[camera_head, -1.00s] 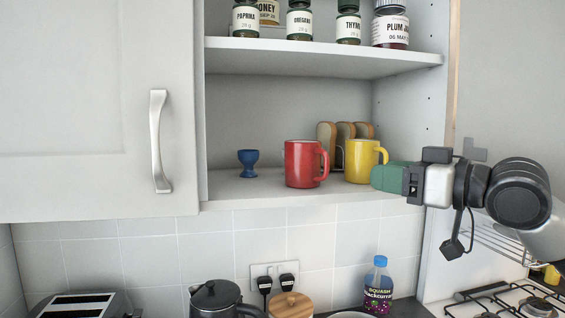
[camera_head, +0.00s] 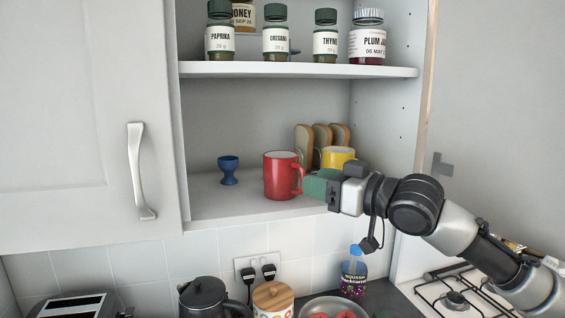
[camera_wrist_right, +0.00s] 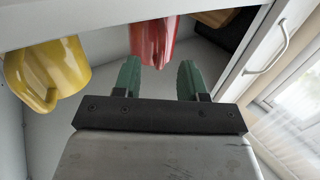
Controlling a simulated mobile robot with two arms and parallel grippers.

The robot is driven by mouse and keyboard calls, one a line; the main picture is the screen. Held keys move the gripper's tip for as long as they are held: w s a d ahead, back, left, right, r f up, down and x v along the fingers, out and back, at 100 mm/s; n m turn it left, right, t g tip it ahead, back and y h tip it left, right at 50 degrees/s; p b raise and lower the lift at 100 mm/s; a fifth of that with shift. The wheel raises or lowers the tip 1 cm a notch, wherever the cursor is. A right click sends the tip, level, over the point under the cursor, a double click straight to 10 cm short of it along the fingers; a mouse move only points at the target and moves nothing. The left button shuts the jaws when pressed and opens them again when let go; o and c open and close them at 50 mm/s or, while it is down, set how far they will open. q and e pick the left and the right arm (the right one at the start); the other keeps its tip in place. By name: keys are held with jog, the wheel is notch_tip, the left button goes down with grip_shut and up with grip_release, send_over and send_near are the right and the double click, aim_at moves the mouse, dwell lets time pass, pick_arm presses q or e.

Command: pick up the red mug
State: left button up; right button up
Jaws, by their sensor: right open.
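The red mug (camera_head: 281,176) stands upright on the lower shelf of the open cupboard, its handle (camera_head: 299,175) turned to the right. My right gripper (camera_head: 309,184) has come in from the right, with its green fingers just beside the handle. In the right wrist view the two green fingers (camera_wrist_right: 160,76) are apart, and the red mug (camera_wrist_right: 152,36) shows just beyond and between them. I cannot tell whether they touch the handle. My left gripper is not in view.
A yellow mug (camera_head: 338,155) stands close behind my right gripper, partly hidden, with a toast rack (camera_head: 304,143) behind it. A blue egg cup (camera_head: 228,170) stands to the left. Jars such as the paprika (camera_head: 221,38) stand on the upper shelf (camera_head: 300,69). The cupboard door (camera_head: 80,120) is at left.

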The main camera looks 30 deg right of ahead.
aim_at(286, 177)
jog(key=shift+w+a+r+p, duration=0.15)
jog(key=shift+w+a+p, duration=0.15)
jog(key=shift+w, duration=0.2)
jog(key=shift+w+a+r+p, duration=0.15)
jog(key=shift+w+p, duration=0.2)
jog(key=shift+w, duration=0.15)
jog(key=shift+w+a+f, duration=0.15)
jog(key=shift+w+f, duration=0.1)
jog(key=shift+w, duration=0.15)
jog(key=shift+s, duration=0.1)
jog(key=shift+c, duration=1)
grip_shut()
